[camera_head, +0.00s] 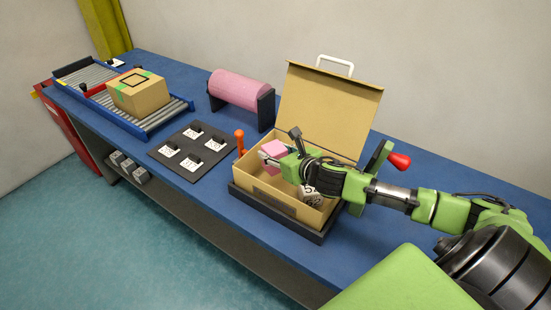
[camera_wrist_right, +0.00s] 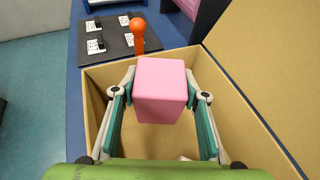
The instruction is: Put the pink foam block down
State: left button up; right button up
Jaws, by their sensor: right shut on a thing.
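The pink foam block (camera_wrist_right: 160,92) is between the fingers of my right gripper (camera_wrist_right: 160,98), which is shut on it. In the head view the pink block (camera_head: 274,149) shows at the fingertips of my right gripper (camera_head: 280,158), over the left part of the open tan box (camera_head: 262,187). The wrist view shows the block above the box's inside, with the box floor below it. Whether it touches the floor cannot be told. My left gripper is not in view.
The box lid stands open (camera_head: 325,110) behind it. A white numbered cube (camera_head: 310,196) lies in the box. An orange-handled lever (camera_head: 239,139) and a black panel with white tiles (camera_head: 191,150) are at the left. A pink roller (camera_head: 239,90) and a conveyor with a carton (camera_head: 139,95) stand farther back.

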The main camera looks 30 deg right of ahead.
jog(key=shift+w+d+f, duration=0.3)
jog(key=shift+f, duration=0.1)
jog(key=shift+w+d+f, duration=0.1)
jog(key=shift+f, duration=1.6)
jog(key=shift+f+b, duration=0.3)
jog(key=shift+f, duration=0.35)
jog(key=o, duration=0.9)
jog(key=shift+r, duration=0.15)
